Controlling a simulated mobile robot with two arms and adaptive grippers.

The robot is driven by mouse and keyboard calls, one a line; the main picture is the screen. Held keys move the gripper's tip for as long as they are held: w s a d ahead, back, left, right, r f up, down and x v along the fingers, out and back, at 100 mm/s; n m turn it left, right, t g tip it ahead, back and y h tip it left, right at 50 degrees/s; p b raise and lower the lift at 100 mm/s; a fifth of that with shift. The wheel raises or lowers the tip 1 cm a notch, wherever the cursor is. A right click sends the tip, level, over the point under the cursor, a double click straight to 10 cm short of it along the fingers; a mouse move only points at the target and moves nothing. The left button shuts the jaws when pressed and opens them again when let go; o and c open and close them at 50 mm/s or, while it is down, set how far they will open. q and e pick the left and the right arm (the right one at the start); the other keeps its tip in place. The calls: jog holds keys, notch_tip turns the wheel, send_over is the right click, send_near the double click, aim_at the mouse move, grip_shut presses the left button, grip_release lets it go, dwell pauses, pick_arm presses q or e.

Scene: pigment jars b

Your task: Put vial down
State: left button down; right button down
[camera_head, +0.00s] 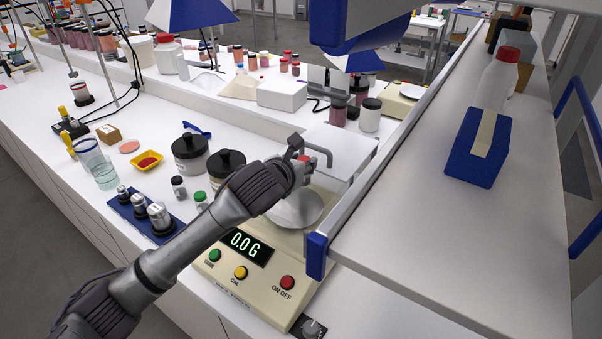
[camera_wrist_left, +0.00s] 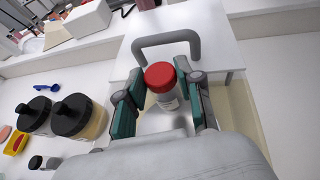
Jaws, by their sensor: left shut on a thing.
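My left gripper (camera_head: 304,170) is shut on a small vial with a red cap (camera_wrist_left: 160,76) and a pale label. In the wrist view, the vial stands roughly upright between the two fingers. In the head view, the gripper mostly hides it. The gripper is over the beige balance (camera_head: 225,275), at the back of its round metal pan (camera_head: 296,210). The display reads 0.0 G. I cannot tell whether the vial's base touches the pan. My right gripper is not in view.
A white box with a grey handle (camera_wrist_left: 168,40) stands just behind the pan. Black-lidded jars (camera_head: 189,153), a green-capped vial (camera_head: 201,199) and metal weights on a blue tray (camera_head: 166,232) are left of the balance. A raised shelf (camera_head: 440,240) borders the right.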

pick_arm(q)
jog(key=shift+w+f, duration=0.1)
jog(key=shift+f, duration=0.15)
notch_tip(320, 180, down, 3)
jog(key=shift+a+f+p, duration=0.1)
jog(key=shift+p, duration=0.4)
jog(key=shift+f, duration=0.2)
jog(key=c, duration=0.7)
grip_release()
jog(key=shift+f, duration=0.1)
jog(key=shift+c, duration=0.2)
jog(key=b+v, duration=0.1)
jog(key=v, duration=1.1)
jog(key=shift+b, duration=0.3)
